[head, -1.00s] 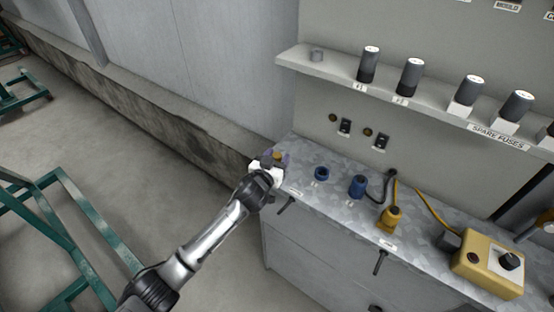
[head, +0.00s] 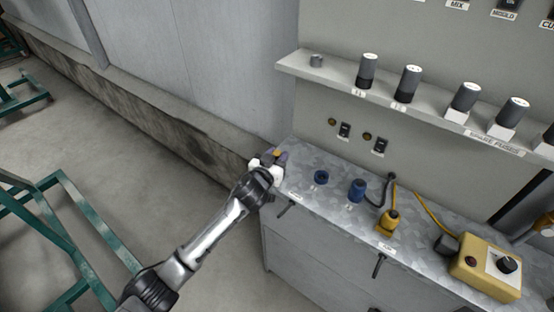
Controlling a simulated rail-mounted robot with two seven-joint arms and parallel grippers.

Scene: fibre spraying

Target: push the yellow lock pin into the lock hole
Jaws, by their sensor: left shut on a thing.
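My left gripper (head: 269,161) is at the back left corner of the grey metal bench top. It is shut on a small orange-yellow piece (head: 278,153), of which only a little shows between the fingers. This piece may be the yellow lock pin, but it is too small and covered to be sure. The lock hole cannot be made out; the gripper hides that corner of the bench. My right gripper is not in view.
A blue ring socket (head: 321,177), a blue plug (head: 357,190) and a yellow plug (head: 388,222) stand along the bench top (head: 335,205). A yellow control box (head: 485,268) is at the right. A shelf (head: 330,72) with several dark fuses hangs above.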

